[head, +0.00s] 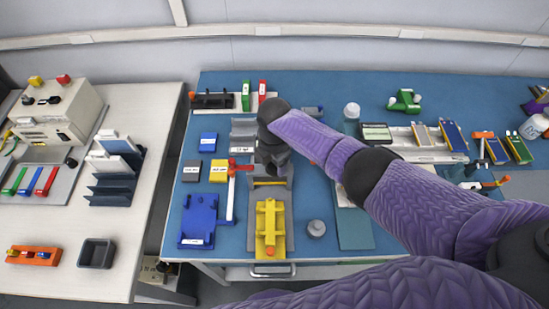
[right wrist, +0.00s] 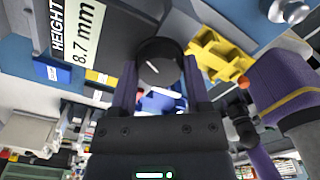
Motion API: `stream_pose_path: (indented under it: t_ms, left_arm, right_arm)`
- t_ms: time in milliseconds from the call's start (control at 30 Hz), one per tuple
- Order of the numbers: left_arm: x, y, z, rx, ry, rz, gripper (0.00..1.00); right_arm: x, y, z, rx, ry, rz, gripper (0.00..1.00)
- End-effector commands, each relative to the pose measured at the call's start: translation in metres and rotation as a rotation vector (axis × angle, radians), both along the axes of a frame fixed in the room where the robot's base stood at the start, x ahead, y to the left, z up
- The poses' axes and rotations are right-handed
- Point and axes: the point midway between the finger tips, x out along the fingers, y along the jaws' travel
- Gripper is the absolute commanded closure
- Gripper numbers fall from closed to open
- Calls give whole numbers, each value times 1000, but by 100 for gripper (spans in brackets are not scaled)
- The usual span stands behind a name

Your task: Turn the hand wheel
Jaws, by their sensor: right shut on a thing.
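In the right wrist view, the hand wheel (right wrist: 160,60) is a dark round knob with a small white mark on its face. It sits between the two fingers of my right gripper (right wrist: 161,80), which is shut on it. In the head view, my right gripper (head: 271,160) points down over the grey fixture (head: 283,215) behind the yellow cradle (head: 269,225). My own wrist hides the wheel there. The yellow cradle also shows in the right wrist view (right wrist: 218,58). A display (right wrist: 80,30) beside the wheel reads "HEIGHT 8.7 mm". My left gripper is not in view.
A red-handled white lever (head: 232,190) and a blue fixture (head: 199,220) stand just left of the grey fixture. Yellow (head: 219,171) and blue (head: 208,141) blocks lie behind them. A grey cylinder (head: 316,229) stands to the right, beside a green-grey plate (head: 354,228).

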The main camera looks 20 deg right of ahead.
Motion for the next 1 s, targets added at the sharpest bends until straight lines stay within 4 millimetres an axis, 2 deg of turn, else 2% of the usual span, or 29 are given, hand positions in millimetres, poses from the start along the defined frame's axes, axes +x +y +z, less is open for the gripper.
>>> stream_pose_path:
  t_ms: [1000]
  left_arm:
    - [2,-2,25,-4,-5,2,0]
  right_arm:
    - [0,0,0,1,1,-962,98]
